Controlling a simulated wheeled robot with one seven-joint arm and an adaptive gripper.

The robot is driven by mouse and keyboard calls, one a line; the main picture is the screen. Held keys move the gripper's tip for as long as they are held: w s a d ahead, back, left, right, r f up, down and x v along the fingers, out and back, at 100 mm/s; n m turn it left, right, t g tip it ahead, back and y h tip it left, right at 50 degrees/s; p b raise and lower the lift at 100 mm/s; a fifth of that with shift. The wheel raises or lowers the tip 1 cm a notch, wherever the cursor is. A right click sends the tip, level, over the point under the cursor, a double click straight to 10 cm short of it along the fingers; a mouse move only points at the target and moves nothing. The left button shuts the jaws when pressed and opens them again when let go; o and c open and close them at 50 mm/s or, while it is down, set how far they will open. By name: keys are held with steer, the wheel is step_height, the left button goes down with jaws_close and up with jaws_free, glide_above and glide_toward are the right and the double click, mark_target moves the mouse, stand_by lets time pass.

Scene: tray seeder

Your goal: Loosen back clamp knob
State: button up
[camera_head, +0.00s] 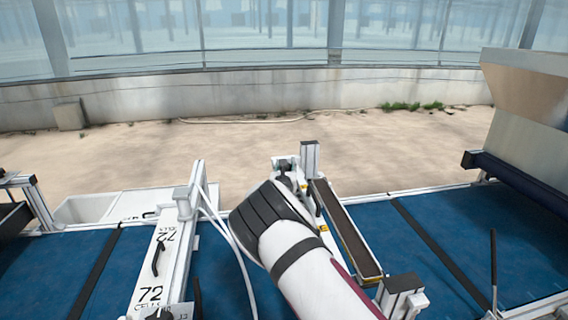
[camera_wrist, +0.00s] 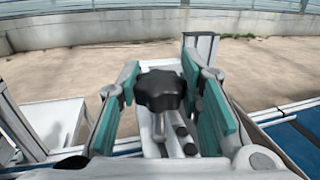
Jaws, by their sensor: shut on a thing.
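The back clamp knob (camera_wrist: 160,90) is black and lobed. In the wrist view it sits between the two teal finger pads of my gripper (camera_wrist: 162,84), which is shut on it, one pad on each side. The knob stands above a pale bracket (camera_wrist: 150,128) with dark round rods beside it. In the head view my arm reaches to the back end of the seeder's narrow channel (camera_head: 345,232), and my wrist hides most of the gripper and knob.
A white bar marked 72 (camera_head: 152,268) stands to the left, with pale hoses (camera_head: 232,245) between it and my arm. The blue belt (camera_head: 455,235) runs beneath. A large hopper (camera_head: 530,110) is at the right. An upright metal post (camera_wrist: 202,50) rises behind the knob.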

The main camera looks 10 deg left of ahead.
steer(key=shift+s+r+n+y+p, duration=0.1)
steer(key=shift+n+y+p, duration=0.4)
steer(key=shift+y, duration=0.6)
steer(key=o, duration=1.2)
step_height(320, 180, up, 10)
